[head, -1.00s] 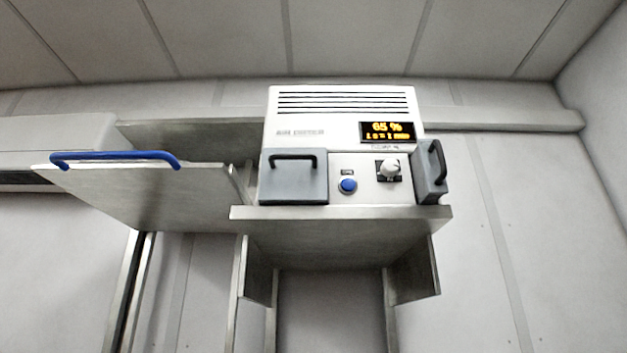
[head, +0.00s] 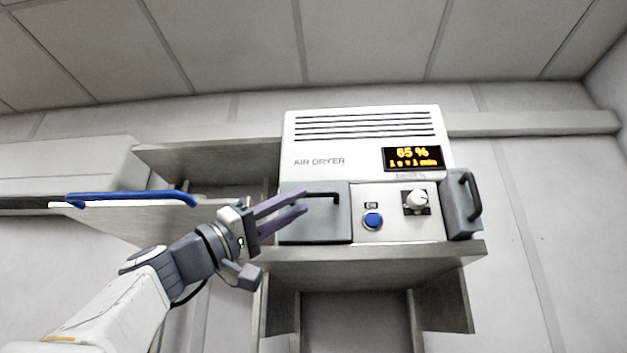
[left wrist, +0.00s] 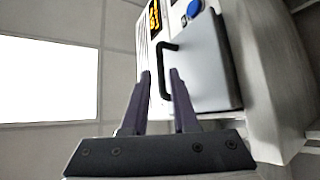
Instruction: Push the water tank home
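The white air dryer (head: 365,130) stands on a metal shelf. A grey box front with a black handle (head: 322,225), seemingly the water tank, is at its lower left; how far it stands out is hard to tell. It also shows in the left wrist view (left wrist: 205,75), its handle just beyond my fingertips. My left gripper (head: 304,203) is open, its two purple fingers apart and pointing at this front, overlapping its left part in the head view. It seems empty; contact is unclear. The left wrist view shows the gap between the fingers (left wrist: 160,76). My right gripper is not in view.
A blue push button (head: 373,221), a white knob (head: 416,200) and a lit display (head: 412,159) are on the dryer. Another grey part with a handle (head: 463,205) is at its right end. A blue-handled panel (head: 130,199) is at left. The shelf edge (head: 380,262) runs below.

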